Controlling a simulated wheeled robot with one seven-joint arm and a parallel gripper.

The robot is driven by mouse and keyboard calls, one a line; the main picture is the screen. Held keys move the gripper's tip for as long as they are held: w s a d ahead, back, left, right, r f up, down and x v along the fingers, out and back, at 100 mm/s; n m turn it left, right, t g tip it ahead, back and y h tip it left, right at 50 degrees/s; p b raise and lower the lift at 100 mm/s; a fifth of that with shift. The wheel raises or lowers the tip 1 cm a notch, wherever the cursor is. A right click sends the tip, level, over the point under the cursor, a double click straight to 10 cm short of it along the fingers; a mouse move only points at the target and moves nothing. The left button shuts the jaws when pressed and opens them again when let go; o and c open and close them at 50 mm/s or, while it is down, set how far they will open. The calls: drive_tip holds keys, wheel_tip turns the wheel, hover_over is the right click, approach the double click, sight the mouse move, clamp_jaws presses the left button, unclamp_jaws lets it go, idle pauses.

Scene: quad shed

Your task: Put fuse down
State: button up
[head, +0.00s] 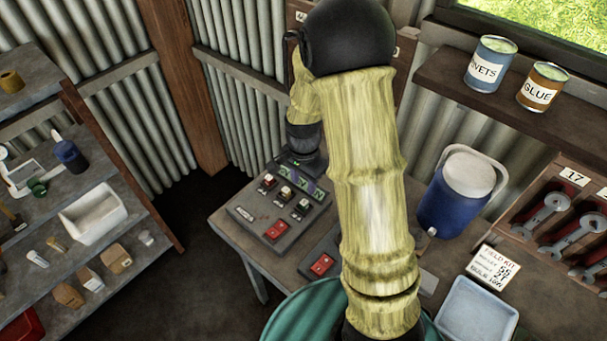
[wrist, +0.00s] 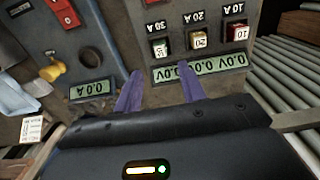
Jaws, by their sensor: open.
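A grey fuse panel (head: 262,222) stands on the bench in the head view. Three fuses sit in a row on it, under 30A, 20A and 10A labels in the wrist view: a dark-and-white one (wrist: 161,48), a yellowish one (wrist: 198,40) and a red one (wrist: 238,33). A display strip reading 0.0V (wrist: 200,68) runs along the panel edge. My gripper (wrist: 160,73) has purple fingers spread apart over this edge, with nothing seen between them. In the head view my arm hides part of the bench and most of the gripper.
A second grey device with a 0.0A display (wrist: 92,89), a round hole and a yellow knob (wrist: 52,71) lies beside the panel. A blue-white cooler (head: 455,195), a pale blue tray (head: 477,312) and a wrench rack (head: 560,215) stand at right. Shelves hold items at left.

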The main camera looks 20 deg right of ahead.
drive_tip(key=shift+r, duration=1.7)
drive_tip(key=s+r+n+t, duration=0.1)
drive_tip(key=s+r+n, duration=0.1)
drive_tip(key=s+n, duration=0.3)
drive_tip(key=s+r+n+t, duration=0.1)
drive_tip(key=s+r+n, duration=0.2)
drive_tip(key=s+n, duration=0.3)
drive_tip(key=shift+s+r+t, duration=0.25)
drive_tip(key=shift+s+t, duration=0.05)
drive_tip(key=shift+s, duration=0.3)
